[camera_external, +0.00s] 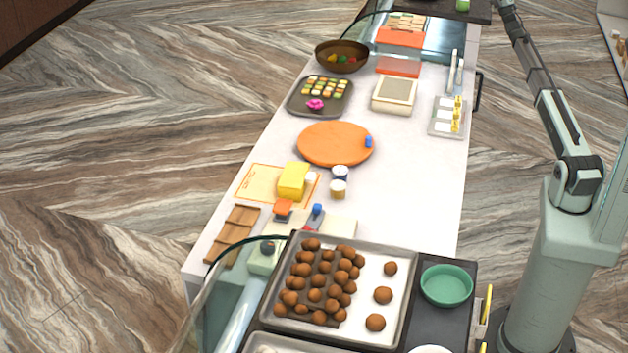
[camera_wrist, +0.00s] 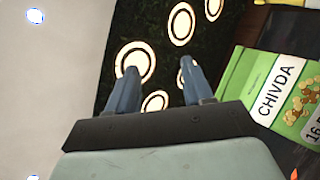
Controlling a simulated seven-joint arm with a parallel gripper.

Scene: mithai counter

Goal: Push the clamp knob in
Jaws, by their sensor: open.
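My gripper (camera_wrist: 160,66) shows in the wrist view with its two blue-grey fingers apart and nothing between them. It faces up toward round lights and a wall sign, away from the counter. In the external view my arm runs up out of the top right, so the gripper is out of frame. No clamp knob can be made out for certain. A small blue knob-like part (camera_external: 317,209) stands near the front of the counter, beside a small orange-topped device (camera_external: 283,209). Another small blue piece (camera_external: 368,142) sits at the right edge of the orange round plate (camera_external: 335,144).
A yellow block (camera_external: 293,180) and two small jars (camera_external: 338,189) stand mid-counter. A tray of brown balls (camera_external: 405,258) and a green bowl (camera_external: 446,286) are in front. The counter's right middle (camera_external: 430,185) is clear. A green CHIVDA packet (camera_wrist: 245,75) shows in the wrist view.

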